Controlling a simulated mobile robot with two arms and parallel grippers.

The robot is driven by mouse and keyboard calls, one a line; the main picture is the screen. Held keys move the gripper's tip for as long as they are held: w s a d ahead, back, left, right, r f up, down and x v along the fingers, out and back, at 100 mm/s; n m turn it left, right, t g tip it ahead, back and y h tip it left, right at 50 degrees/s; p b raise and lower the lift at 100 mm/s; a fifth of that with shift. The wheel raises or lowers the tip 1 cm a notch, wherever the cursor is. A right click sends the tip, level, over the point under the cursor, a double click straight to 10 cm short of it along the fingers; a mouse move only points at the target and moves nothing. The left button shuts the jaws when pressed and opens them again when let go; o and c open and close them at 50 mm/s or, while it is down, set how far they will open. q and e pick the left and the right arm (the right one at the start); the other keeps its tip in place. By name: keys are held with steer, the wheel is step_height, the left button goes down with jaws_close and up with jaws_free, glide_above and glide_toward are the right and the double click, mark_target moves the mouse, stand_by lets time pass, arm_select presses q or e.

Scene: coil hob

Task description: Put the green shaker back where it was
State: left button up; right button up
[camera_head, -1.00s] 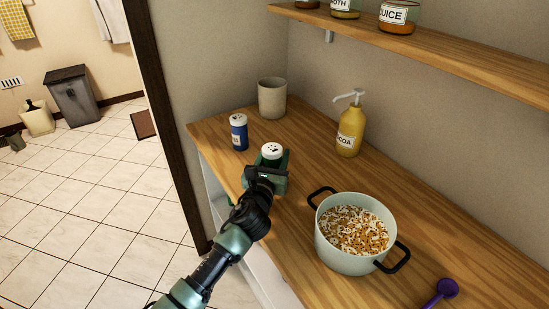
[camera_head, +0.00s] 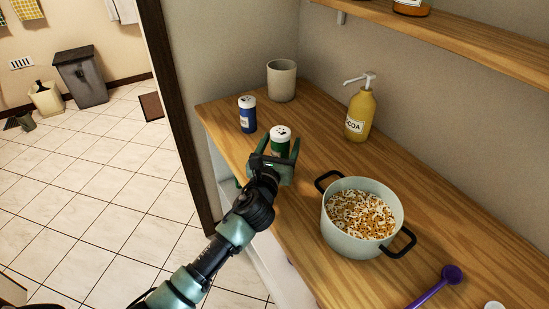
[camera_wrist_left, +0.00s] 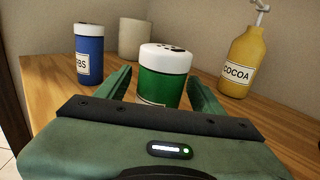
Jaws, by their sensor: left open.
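The green shaker (camera_head: 280,142) with a white holed cap stands upright on the wooden counter, near its left edge. It also shows in the left wrist view (camera_wrist_left: 164,80), its lower part hidden behind my gripper. My left gripper (camera_head: 278,152) is open, its two fingers apart on either side of the shaker with gaps visible. In the left wrist view the fingers (camera_wrist_left: 160,90) flank the shaker. My right gripper is not in view.
A blue shaker (camera_head: 247,115) stands behind and left of the green one, with a beige cup (camera_head: 282,80) farther back. A yellow cocoa pump bottle (camera_head: 360,112) stands to the right. A pot of food (camera_head: 362,216) and a purple spoon (camera_head: 438,286) are nearer on the counter (camera_head: 314,105).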

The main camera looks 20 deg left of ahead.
arm_select(q)
steer(key=s, duration=0.9)
steer(key=shift+s, duration=0.35)
